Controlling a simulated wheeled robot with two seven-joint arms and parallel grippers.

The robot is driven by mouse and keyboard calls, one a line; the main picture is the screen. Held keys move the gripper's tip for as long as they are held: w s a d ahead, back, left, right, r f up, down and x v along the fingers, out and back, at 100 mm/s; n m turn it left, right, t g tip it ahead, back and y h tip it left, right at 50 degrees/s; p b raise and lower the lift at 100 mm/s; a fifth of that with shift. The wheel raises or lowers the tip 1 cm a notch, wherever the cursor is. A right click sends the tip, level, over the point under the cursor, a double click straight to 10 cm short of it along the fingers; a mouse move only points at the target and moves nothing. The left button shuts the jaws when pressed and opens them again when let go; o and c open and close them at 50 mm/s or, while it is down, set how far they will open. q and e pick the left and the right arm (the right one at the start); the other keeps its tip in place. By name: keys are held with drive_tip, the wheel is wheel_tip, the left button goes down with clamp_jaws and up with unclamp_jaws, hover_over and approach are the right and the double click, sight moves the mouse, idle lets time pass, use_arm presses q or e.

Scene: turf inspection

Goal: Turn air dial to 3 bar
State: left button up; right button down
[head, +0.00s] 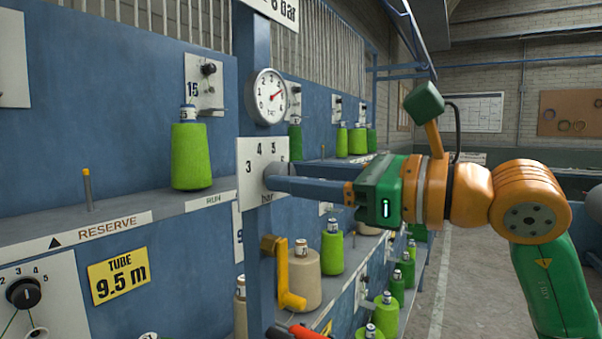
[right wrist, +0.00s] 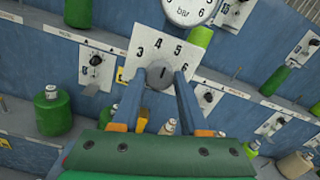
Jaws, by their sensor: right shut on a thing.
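The air dial is a round grey knob (head: 276,174) on a white plate (head: 247,155) with numbers around it and "bar" below. My right gripper (right wrist: 160,78) is shut on the knob (right wrist: 158,77), one finger on each side. In the right wrist view the knob's short dark mark points roughly up, between 4 and 5 as far as I can tell. In the head view the fingers hide part of the plate. A round white gauge (head: 267,97) with a red needle hangs above; the needle points to the upper right. My left gripper is not in view.
A yellow handle (head: 290,285) sticks out below the dial on the blue post. Green yarn cones (head: 190,155) and a beige cone (head: 305,278) stand on the shelves around. A black knob (head: 24,292) sits on a panel at lower left. The aisle floor at right is clear.

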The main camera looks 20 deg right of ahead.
drive_tip(key=n+p, duration=0.1)
drive_tip(key=n, duration=0.6)
drive_tip(key=shift+r, duration=0.1)
drive_tip(key=n, duration=0.6)
drive_tip(key=shift+p, duration=0.4)
drive_tip(key=shift+n, duration=0.3)
drive_tip(key=shift+c, duration=2.1)
unclamp_jaws()
drive_tip(key=shift+a, duration=0.1)
drive_tip(key=b+v, duration=0.2)
drive_tip(key=v, duration=0.5)
drive_tip(key=shift+b, duration=0.3)
